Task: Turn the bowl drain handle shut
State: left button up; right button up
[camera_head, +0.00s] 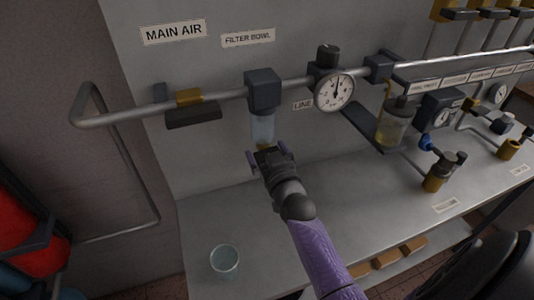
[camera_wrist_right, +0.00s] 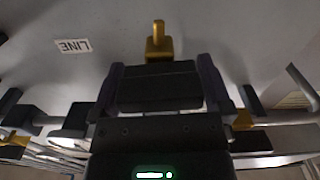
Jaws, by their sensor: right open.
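The filter bowl (camera_head: 262,128) is a clear cylinder under a dark square head (camera_head: 263,90), below the "FILTER BOWL" label. My right gripper (camera_head: 268,156) is just below the bowl, its fingers apart and nothing seen held. In the right wrist view a brass drain piece with a short upright stem (camera_wrist_right: 158,42) stands just beyond the open fingers (camera_wrist_right: 162,75). I cannot tell whether they touch it. In the head view the drain is mostly hidden by the gripper. My left gripper is out of view.
A clear cup (camera_head: 225,261) stands on the grey bench at lower left. A gauge (camera_head: 335,92) and a second bowl (camera_head: 393,125) are to the right. The bench left of my arm is mostly clear.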

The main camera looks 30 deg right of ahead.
jog(key=c, duration=0.9)
jog(key=shift+m+p, duration=0.3)
jog(key=shift+m, duration=0.4)
jog(key=o, duration=0.9)
